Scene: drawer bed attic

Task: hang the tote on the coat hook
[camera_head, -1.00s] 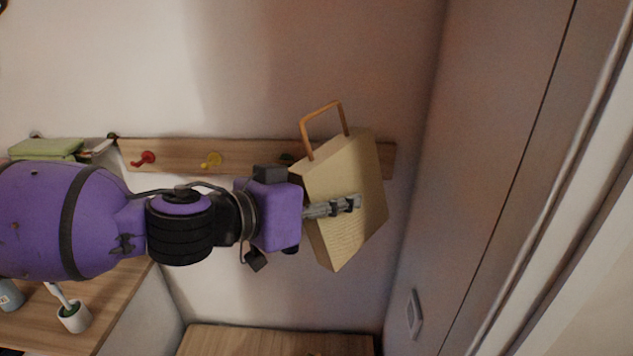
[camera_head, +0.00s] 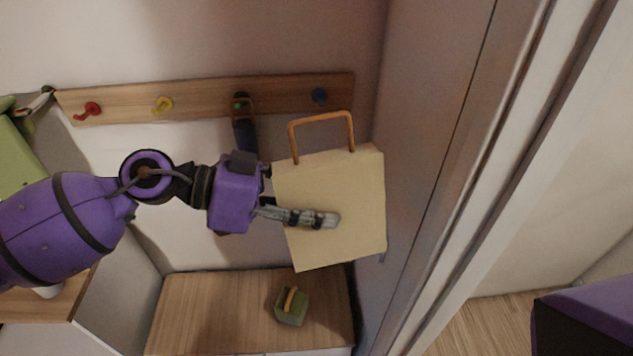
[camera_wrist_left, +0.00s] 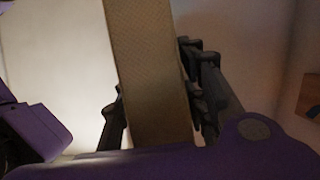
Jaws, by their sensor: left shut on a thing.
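The beige tote (camera_head: 350,180) with a brown loop handle hangs in the air, nearly upright, in front of the wall at the right. My left gripper (camera_head: 318,219) is shut on the tote, with a finger across its broad face. In the left wrist view the tote (camera_wrist_left: 150,75) stands between the fingers (camera_wrist_left: 160,105). The coat hook rail (camera_head: 215,98) is on the wall above, with a red hook (camera_head: 88,111), a yellow hook (camera_head: 163,105) and a blue hook (camera_head: 319,96). A dark item hangs at the green hook (camera_head: 240,105). The tote handle is below the blue hook, apart from it.
A wooden bench top (camera_head: 220,310) below holds a small green box-like thing (camera_head: 291,307). A tall panel (camera_head: 430,130) stands close at the tote's right. A green item (camera_head: 15,160) is at the far left. A purple part of mine shows at lower right.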

